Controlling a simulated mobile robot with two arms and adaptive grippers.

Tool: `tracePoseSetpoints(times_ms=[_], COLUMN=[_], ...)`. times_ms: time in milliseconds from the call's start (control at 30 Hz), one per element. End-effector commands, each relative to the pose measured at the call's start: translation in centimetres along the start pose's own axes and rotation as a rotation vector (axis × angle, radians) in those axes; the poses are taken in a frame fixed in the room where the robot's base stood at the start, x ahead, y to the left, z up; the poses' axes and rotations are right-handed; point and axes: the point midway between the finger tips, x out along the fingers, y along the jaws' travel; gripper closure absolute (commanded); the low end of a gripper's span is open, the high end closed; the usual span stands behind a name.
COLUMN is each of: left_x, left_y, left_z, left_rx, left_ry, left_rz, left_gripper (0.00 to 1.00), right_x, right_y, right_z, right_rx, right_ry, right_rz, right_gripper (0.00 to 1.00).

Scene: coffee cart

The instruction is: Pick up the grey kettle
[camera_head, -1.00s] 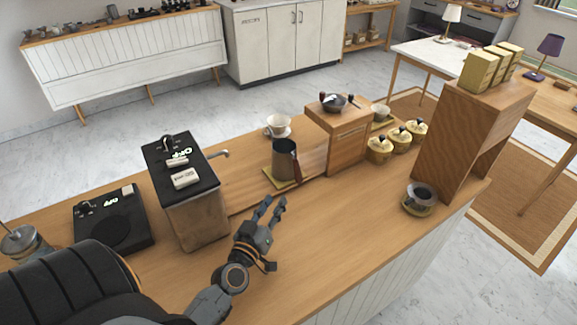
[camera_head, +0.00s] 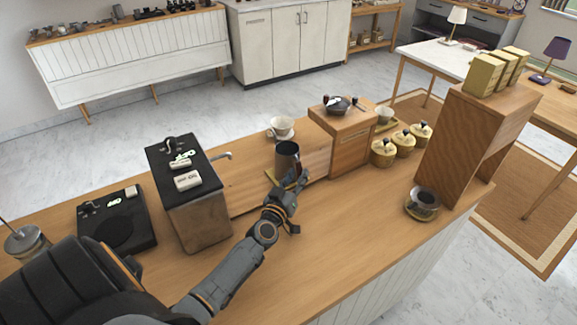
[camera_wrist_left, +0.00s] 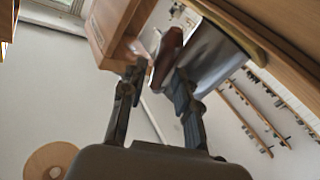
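The grey kettle (camera_head: 287,156) stands upright on a small yellow-edged mat near the middle of the counter. Its lower part is hidden by my left gripper (camera_head: 288,187). In the left wrist view the kettle's grey body (camera_wrist_left: 210,60) shows at upper right, with its brown handle (camera_wrist_left: 166,58) beside it. My left gripper (camera_wrist_left: 157,74) is open there, with a finger on each side of the handle's lower end. I cannot tell whether either finger touches it. My right gripper is not in view.
A wooden box stand (camera_head: 350,144) with a dark bowl on top is just right of the kettle. A white cup (camera_head: 281,126) stands behind it. A black-topped machine (camera_head: 198,217) is to the left. The counter front (camera_head: 335,226) is clear.

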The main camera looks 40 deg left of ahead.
Motion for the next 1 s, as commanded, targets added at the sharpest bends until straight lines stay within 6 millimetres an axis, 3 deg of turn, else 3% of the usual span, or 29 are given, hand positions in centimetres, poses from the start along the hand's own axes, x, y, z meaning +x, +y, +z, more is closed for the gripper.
tracePoseSetpoints(times_ms=[100,333,500,867,1000], left_x=[1.0,1.1,1.1,1.1,1.1], left_y=[0.0,0.0,0.0,0.1,0.4], left_z=[0.0,0.1,0.1,-0.2,-1.3], left_rx=[0.0,-0.001,-0.001,0.0,-0.002], left_ry=[0.0,-0.001,-0.001,0.003,0.004], left_rz=[0.0,0.0,0.0,0.0,0.0], left_gripper=[0.69,0.69,1.0,1.0,1.0], right_x=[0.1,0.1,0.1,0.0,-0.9], right_y=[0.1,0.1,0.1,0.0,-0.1], right_z=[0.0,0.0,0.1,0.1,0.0], right_rx=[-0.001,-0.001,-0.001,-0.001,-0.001], right_ry=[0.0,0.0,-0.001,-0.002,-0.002], right_rz=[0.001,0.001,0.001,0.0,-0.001], right_gripper=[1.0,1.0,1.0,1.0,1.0])
